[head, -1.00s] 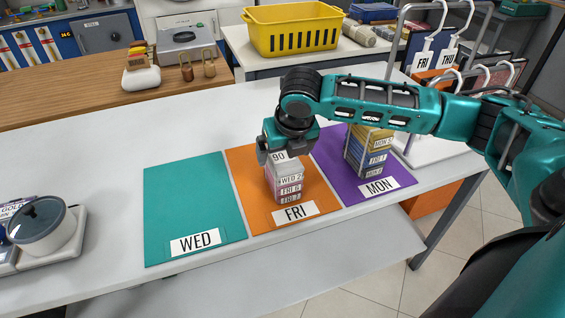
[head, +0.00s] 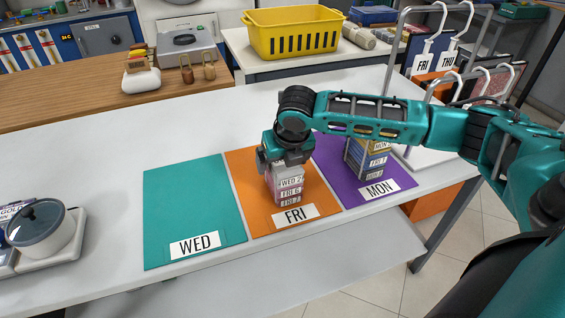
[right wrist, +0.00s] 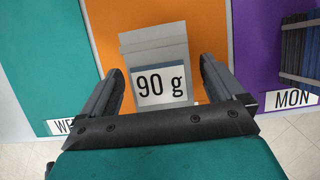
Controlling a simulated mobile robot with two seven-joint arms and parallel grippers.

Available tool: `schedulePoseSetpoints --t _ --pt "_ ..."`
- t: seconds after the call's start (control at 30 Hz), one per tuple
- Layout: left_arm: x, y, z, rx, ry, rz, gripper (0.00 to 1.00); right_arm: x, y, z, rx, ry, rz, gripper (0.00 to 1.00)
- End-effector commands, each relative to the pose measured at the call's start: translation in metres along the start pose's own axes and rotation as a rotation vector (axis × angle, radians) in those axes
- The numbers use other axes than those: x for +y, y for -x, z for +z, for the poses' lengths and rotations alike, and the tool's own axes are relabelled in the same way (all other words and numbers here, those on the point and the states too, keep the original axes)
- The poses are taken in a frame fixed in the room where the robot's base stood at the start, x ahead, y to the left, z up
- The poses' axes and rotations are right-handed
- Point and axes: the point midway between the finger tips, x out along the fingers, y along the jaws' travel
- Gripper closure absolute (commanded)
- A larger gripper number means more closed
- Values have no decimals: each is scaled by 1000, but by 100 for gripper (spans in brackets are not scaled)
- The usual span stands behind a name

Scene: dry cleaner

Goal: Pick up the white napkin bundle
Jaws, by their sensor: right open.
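A stack of folded bundles (head: 287,188) stands on the orange FRI mat (head: 240,183), with front labels reading WED, FRI 6 and FRI. Its top bundle looks greyish white; in the right wrist view this white bundle (right wrist: 157,58) carries a "90 g" label. I take it for the napkin bundle. My right gripper (head: 285,167) is directly over the stack, pointing down, and hides the stack's top in the head view. In the right wrist view the right gripper (right wrist: 162,72) is open, with one finger at each side of the bundle and gaps visible. My left gripper is not in view.
A second stack (head: 368,160) stands close by on the purple MON mat (head: 345,190). The teal WED mat (head: 190,205) is empty. A lidded pot (head: 42,228) is at the left. A metal rack with tags (head: 422,60) stands behind my right arm.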

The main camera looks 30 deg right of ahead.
Motion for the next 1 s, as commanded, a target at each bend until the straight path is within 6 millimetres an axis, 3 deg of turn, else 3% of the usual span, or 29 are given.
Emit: schedulePoseSetpoints --t 0.67,1.0 --pt "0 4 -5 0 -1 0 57 0 -3 -1 -1 0 0 4" --pt "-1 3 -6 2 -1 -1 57 0 -3 -1 -1 0 0 37"
